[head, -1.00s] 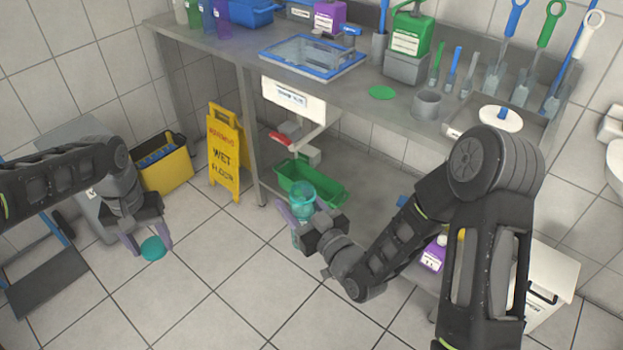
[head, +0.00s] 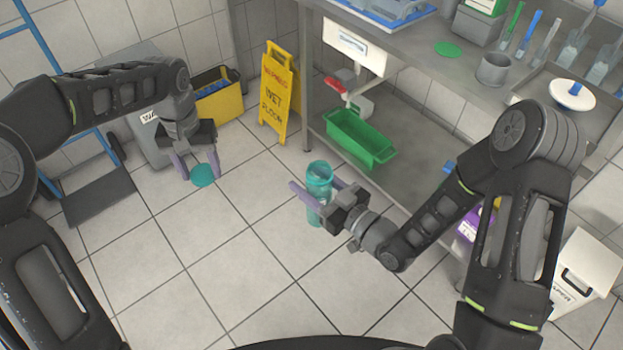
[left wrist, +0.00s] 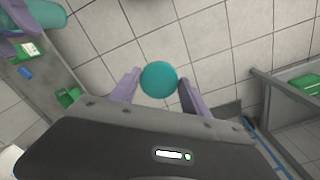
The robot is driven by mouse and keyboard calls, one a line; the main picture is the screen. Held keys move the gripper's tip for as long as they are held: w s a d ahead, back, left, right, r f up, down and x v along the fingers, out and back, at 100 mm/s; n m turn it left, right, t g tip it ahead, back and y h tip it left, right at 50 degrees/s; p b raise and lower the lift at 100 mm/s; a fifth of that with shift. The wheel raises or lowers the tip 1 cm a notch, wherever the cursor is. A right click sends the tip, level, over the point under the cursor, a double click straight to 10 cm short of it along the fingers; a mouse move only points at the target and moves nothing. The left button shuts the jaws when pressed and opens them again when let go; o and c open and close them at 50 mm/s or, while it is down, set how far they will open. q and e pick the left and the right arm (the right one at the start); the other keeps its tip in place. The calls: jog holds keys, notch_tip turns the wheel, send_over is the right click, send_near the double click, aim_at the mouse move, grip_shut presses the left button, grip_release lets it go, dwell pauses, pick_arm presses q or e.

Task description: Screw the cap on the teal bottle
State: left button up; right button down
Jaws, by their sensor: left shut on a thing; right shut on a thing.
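The teal cap (head: 203,175) is a round disc held between the fingers of my left gripper (head: 196,172), which points down over the open floor. The cap (left wrist: 159,79) also shows between the two fingers in the left wrist view. The teal bottle (head: 319,176) is see-through and upright, with its open top uncovered. My right gripper (head: 322,197) is shut on the bottle, fingers on either side of its body. The cap is apart from the bottle, to its left in the head view. Part of the bottle shows at the top left of the left wrist view (left wrist: 40,14).
A yellow wet-floor sign (head: 275,95) stands behind the grippers. A green bin (head: 358,138) sits on the lower shelf of the steel bench (head: 437,147) at the right. A yellow bucket (head: 220,103) is behind my left gripper. The floor between the grippers is clear.

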pick_arm(q)
jog(key=d+r+m, duration=0.4)
jog(key=d+r, duration=0.2)
jog(key=d, duration=0.6)
jog(key=m, duration=0.4)
send_near(319, 161)
jog(key=s, duration=0.3)
jog(key=shift+w+a+f, duration=0.15)
jog(key=shift+w, duration=0.1)
jog(key=shift+f, duration=0.1)
jog(key=shift+f, duration=1.95)
jog(key=shift+f, duration=0.85)
jog(key=shift+f, duration=0.55)
